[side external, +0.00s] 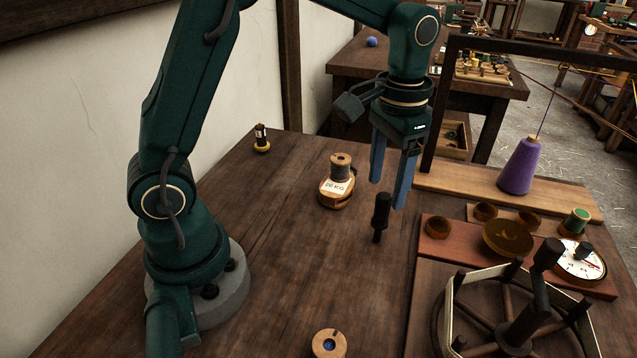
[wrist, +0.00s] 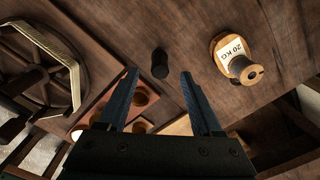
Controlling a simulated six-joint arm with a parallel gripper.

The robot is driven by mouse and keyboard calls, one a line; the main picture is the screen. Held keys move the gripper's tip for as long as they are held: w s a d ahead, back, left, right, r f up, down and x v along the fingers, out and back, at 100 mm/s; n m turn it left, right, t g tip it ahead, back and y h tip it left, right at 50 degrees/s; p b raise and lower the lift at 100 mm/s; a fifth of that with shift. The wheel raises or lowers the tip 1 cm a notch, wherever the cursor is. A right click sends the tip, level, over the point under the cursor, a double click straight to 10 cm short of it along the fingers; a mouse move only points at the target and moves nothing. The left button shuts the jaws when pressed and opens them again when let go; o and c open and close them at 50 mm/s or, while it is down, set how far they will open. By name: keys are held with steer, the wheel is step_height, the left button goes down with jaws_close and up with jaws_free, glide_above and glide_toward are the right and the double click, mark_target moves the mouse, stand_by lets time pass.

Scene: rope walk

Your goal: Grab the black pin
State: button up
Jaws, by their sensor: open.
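The black pin (side external: 381,214) stands upright on the wooden table, a dark cylinder with a thicker upper part and a thinner lower part. In the wrist view the black pin (wrist: 160,62) shows just beyond the fingertips, between their lines. My gripper (side external: 387,192) has two blue fingers pointing down, apart and empty. In the side view the fingertips are close to the top of the pin. In the wrist view my gripper (wrist: 159,76) has a clear gap between its fingers. I cannot tell whether a finger touches the pin.
A spool marked 20 KG (side external: 338,182) stands left of the pin. A spoked wheel (side external: 510,325), a brown board with cups (side external: 455,250), a dial (side external: 580,262) and a purple cone (side external: 521,167) are to the right. A wooden ring (side external: 329,343) lies in front. The table's middle left is clear.

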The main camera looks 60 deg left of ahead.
mark_target(385, 196)
steer(key=shift+f, duration=1.85)
jaws_close()
steer(key=shift+r, duration=0.1)
